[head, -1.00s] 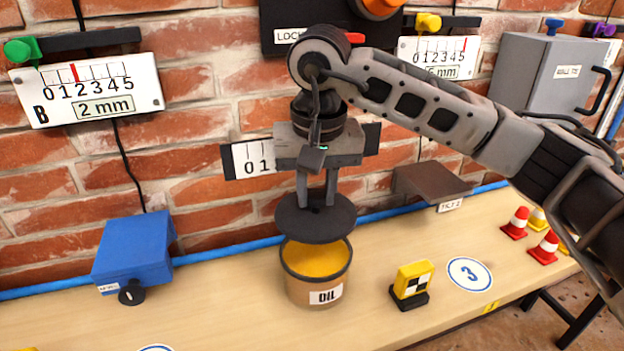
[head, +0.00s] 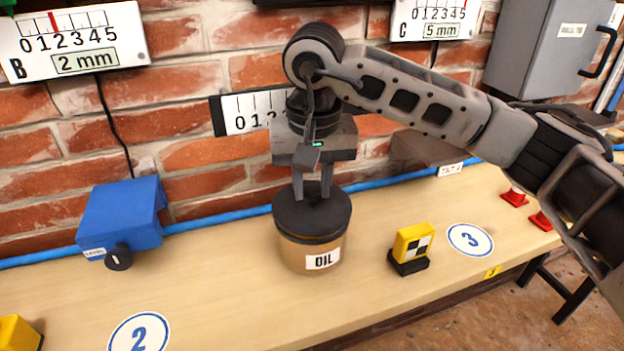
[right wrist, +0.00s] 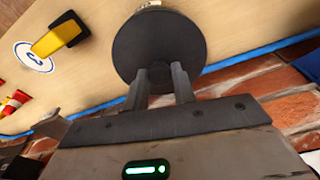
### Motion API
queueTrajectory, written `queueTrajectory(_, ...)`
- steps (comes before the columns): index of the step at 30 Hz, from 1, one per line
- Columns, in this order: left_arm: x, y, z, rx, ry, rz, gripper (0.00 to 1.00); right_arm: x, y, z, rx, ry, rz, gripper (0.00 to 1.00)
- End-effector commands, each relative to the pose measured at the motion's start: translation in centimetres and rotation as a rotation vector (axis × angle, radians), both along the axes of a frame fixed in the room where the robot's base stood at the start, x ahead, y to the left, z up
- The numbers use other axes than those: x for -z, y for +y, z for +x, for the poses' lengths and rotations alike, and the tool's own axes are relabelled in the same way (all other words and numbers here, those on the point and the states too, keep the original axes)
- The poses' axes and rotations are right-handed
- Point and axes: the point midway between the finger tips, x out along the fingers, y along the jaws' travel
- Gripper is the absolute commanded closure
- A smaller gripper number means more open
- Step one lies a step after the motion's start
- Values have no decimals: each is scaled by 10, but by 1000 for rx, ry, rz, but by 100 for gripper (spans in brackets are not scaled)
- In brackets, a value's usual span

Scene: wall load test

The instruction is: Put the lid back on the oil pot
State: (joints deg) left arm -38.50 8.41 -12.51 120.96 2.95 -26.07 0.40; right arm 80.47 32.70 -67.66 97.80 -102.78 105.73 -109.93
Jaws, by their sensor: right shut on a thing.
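The oil pot (head: 296,255) is a tan round pot with an OIL label, standing on the bench. The dark round lid (head: 290,218) sits over its mouth, roughly centred, and hides the oil. Whether it is fully seated I cannot tell. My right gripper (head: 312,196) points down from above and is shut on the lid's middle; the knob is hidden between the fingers. In the right wrist view the lid (right wrist: 160,40) lies beyond the fingertips (right wrist: 160,72) and covers nearly all of the pot. My left gripper is not in view.
The wooden bench (head: 210,300) is clear just around the pot. Red-and-white cones (head: 514,197) stand further right. The brick wall with scale plates (head: 70,42) and a blue pipe is close behind.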

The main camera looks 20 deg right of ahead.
Motion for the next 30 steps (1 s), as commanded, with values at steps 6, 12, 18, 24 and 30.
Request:
queueTrajectory(6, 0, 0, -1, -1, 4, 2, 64, -1, 0, 0, 0, -1, 0, 100)
queueTrajectory(12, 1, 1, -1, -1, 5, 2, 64, -1, 0, 0, 0, -1, 0, 100)
queueTrajectory(18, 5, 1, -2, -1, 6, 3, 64, 0, 0, -1, 0, -1, 0, 100)
queueTrajectory(24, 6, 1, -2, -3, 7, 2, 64, -1, 0, -1, 0, -1, 0, 100)
queueTrajectory(30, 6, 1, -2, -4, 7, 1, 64, -1, 0, -1, 0, 0, 0, 100)
